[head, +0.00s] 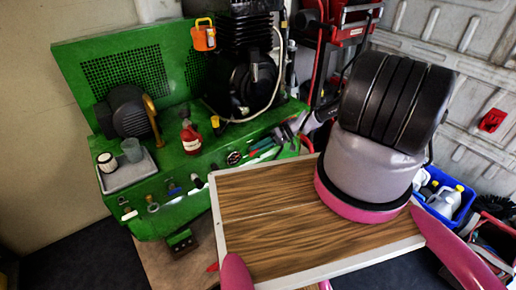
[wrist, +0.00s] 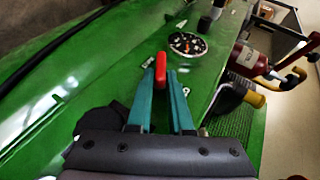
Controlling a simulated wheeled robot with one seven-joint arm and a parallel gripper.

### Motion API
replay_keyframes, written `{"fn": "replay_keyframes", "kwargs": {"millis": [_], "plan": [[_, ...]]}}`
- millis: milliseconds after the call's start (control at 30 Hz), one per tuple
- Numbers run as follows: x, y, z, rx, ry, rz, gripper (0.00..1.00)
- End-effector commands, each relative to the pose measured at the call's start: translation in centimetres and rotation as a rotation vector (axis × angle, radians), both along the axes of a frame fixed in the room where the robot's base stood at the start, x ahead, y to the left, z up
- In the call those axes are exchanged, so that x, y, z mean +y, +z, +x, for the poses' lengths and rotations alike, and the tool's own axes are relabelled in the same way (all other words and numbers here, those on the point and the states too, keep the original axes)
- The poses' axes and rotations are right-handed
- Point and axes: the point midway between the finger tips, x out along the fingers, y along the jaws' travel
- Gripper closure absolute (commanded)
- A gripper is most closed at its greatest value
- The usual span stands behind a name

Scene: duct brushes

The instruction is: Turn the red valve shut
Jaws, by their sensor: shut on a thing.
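The red valve (wrist: 161,64) is a small red lever on the green machine's panel, seen in the wrist view just beside a round black gauge. My gripper (wrist: 161,78) has two teal fingers, one on each side of the lever, and is shut on it. The lever points roughly along the fingers. In the head view my gripper (head: 262,150) reaches the right part of the green front panel, to the right of the gauge (head: 234,157). The valve's base is hidden by the lever and fingers.
A red bottle (head: 191,137) stands on the green machine's ledge (head: 165,152), with a grey tray (head: 128,178) holding cups farther left. Other small valves and fittings line the front panel. A blue crate of bottles (head: 444,205) stands at the right.

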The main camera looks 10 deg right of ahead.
Motion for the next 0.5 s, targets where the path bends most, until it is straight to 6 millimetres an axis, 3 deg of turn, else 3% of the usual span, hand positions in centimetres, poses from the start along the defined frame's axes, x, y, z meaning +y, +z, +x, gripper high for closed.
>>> {"fn": "replay_keyframes", "kwargs": {"millis": [433, 467, 500], "plan": [[-0.07, -0.12, 0.01, 0.003, 0.000, 0.006, 1.00], [-0.07, -0.12, 0.01, 0.003, 0.000, 0.006, 0.74], [-0.06, -0.12, 0.01, 0.003, 0.000, 0.006, 0.58]]}}
